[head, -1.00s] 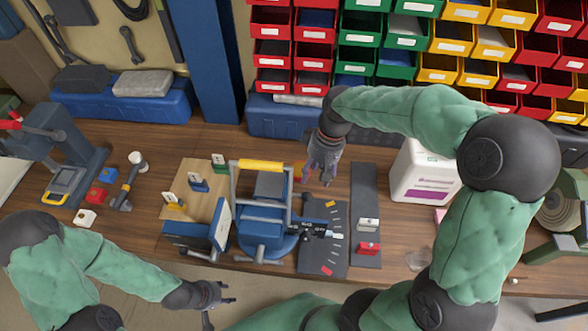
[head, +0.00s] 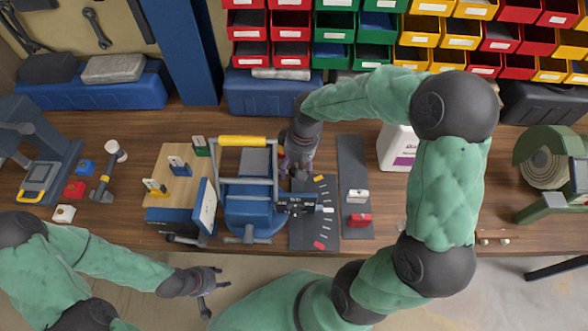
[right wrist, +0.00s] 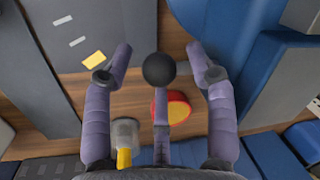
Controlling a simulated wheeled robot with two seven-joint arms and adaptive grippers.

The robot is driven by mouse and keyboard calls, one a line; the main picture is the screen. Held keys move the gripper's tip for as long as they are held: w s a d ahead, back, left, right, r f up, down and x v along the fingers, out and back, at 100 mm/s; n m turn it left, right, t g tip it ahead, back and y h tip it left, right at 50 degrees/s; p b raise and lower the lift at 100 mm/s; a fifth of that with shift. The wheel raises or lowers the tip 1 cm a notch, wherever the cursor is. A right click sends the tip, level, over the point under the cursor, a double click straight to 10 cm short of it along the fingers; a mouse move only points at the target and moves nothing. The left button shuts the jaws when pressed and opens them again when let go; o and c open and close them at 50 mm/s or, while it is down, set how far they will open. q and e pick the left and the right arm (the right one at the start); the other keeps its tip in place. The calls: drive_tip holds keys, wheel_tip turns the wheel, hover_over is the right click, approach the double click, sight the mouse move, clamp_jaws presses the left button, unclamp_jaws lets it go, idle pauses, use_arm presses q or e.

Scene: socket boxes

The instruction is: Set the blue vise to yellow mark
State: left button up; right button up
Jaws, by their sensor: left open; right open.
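The blue vise (head: 250,205) stands on the bench with a yellow bar on top. A dark scale plate (head: 305,238) lies to its right, with the yellow mark (head: 319,178) at the far end, a red mark (head: 319,245) at the near end and pale ticks between. A pointer (head: 328,210) points between them. My right gripper (head: 298,174) is open, pointing down beside the vise. In the right wrist view a black ball knob (right wrist: 158,70) shows between its spread fingers; contact cannot be told. The yellow mark (right wrist: 93,59) shows there too. My left gripper (head: 212,283) is open and empty before the bench.
A dark strip (head: 353,175) with a white and a red piece lies right of the plate. A wooden board with small blocks (head: 178,166) stands left of the vise. A white container (head: 398,150) is at the right. Bins (head: 350,25) line the back.

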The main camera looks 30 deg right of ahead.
clamp_jaws()
drive_tip(key=shift+w, duration=0.1)
drive_tip(key=shift+w+a+n+p, duration=0.2)
drive_tip(key=shift+w+n+p, duration=0.5)
drive_tip(key=shift+w, duration=0.05)
drive_tip(key=shift+w+a+r+n+g+p, duration=0.1)
drive_tip(key=shift+w+a+n+g+p, duration=0.1)
drive_tip(key=shift+w+n+p, duration=0.3)
drive_tip(key=shift+w+a+n+g+p, duration=0.25)
drive_tip(key=shift+w+n, duration=0.25)
drive_tip(key=shift+w, duration=0.2)
drive_tip(key=shift+w+a+n+p, duration=0.4)
drive_tip(key=shift+w+a+n, duration=0.05)
drive_tip(key=shift+w+n, duration=0.25)
drive_tip(key=shift+w+a+n+p, duration=0.4)
drive_tip(key=shift+w+n, duration=0.2)
drive_tip(key=shift+w, duration=0.1)
